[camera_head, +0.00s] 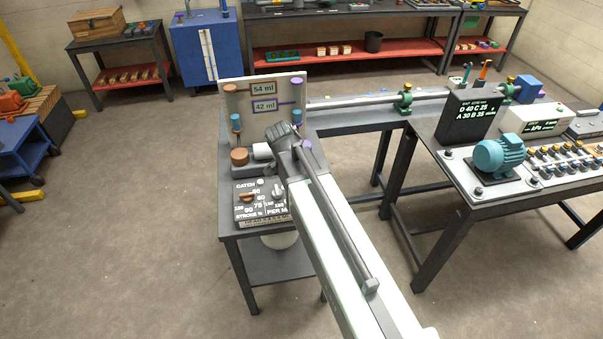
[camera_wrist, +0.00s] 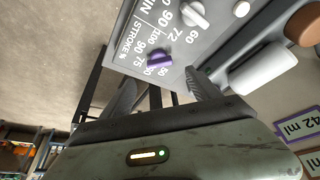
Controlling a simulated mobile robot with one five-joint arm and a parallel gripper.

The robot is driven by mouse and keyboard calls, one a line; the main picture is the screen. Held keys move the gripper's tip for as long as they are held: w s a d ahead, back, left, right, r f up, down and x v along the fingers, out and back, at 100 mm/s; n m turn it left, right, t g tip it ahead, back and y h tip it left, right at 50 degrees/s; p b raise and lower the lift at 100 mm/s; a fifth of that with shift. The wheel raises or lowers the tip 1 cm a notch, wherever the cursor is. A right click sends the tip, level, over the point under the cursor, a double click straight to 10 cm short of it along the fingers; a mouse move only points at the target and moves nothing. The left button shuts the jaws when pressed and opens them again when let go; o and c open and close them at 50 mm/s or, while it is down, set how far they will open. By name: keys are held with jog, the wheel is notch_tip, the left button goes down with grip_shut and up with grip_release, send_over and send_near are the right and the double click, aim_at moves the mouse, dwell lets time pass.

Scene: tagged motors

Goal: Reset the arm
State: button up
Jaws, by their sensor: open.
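My arm (camera_head: 345,235) reaches up and left from the bottom right of the head view. Its end is over a small dark table with a dial panel (camera_head: 250,215). In the wrist view my gripper (camera_wrist: 162,88) is open, its two dark fingers apart with nothing between them. Beyond the fingers is the grey dial panel (camera_wrist: 140,22), with a purple knob (camera_wrist: 158,60) and a white knob (camera_wrist: 192,15). The purple knob looks close to the fingertips, but I cannot tell the gap. In the head view the fingertips cannot be made out clearly.
A board with "54 ml" and "42 ml" labels (camera_head: 235,88) stands behind the panel. To the right is a bench (camera_head: 455,205) with a teal motor (camera_head: 499,155) and a dark display box (camera_head: 468,118). The floor (camera_head: 150,240) on the left is clear.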

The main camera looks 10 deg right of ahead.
jog(key=shift+d, duration=0.1)
jog(key=shift+g+y, duration=0.5)
jog(key=shift+g, duration=0.1)
jog(key=s+d, duration=0.1)
jog(key=s+d+f, duration=0.1)
jog(key=s+d, duration=0.3)
jog(key=shift+d+f+b, duration=0.15)
jog(key=shift+f+b, duration=0.25)
jog(key=s+a+n+g+y, duration=0.2)
jog(key=s+a+n, duration=0.1)
jog(key=s+n, duration=0.4)
jog(key=shift+s+f+n, duration=0.15)
jog(key=shift+f+n, duration=0.25)
jog(key=shift+n, duration=0.6)
